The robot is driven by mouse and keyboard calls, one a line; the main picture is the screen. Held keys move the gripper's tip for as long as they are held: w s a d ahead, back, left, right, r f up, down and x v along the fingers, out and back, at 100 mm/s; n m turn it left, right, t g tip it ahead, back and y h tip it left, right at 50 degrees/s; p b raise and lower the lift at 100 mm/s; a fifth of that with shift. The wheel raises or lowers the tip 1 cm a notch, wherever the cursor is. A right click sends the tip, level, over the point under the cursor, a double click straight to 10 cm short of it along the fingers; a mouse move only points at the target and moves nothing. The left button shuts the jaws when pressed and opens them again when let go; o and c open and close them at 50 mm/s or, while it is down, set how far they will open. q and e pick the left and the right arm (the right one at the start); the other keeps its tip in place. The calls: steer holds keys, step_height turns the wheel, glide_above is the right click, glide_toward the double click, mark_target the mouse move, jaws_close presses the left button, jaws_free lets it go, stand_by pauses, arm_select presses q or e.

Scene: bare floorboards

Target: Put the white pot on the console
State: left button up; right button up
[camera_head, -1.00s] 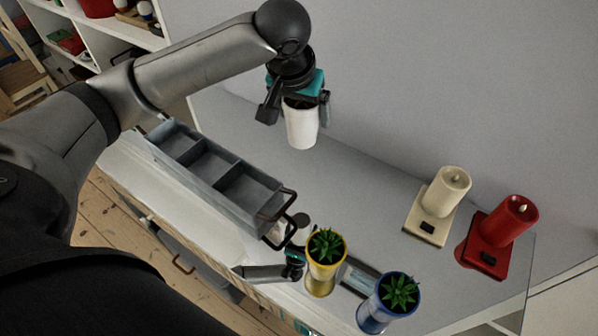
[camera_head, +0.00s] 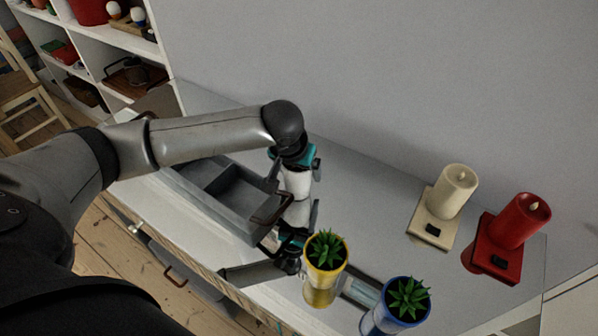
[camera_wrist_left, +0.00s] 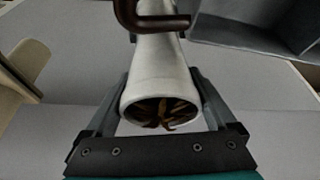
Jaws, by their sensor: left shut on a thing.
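The white pot (camera_head: 297,184) is upright in my left gripper (camera_head: 295,172), at the glossy top of the console (camera_head: 360,215). Its base meets or nearly meets its own reflection; I cannot tell whether it touches. In the left wrist view the pot (camera_wrist_left: 160,88) sits between the two fingers of my left gripper (camera_wrist_left: 162,95), its open rim toward the camera with brown dry stuff inside. The arm-like shape below the pot in the head view looks like a reflection. My right gripper is not in view.
A grey compartment tray (camera_head: 235,205) with a dark handle (camera_head: 268,212) stands just left of the pot. A yellow pot (camera_head: 327,268) and a blue pot (camera_head: 400,312), both with plants, are nearer. Cream (camera_head: 441,208) and red (camera_head: 508,240) candles stand right. The console between is clear.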

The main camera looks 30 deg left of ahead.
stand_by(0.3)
arm_select(q)
steer(key=o, duration=1.4)
steer(key=shift+f, duration=0.1)
steer(key=shift+r, duration=0.2)
steer(key=p+v, duration=0.3)
steer(key=v, duration=0.9)
steer(key=shift+p, duration=0.4)
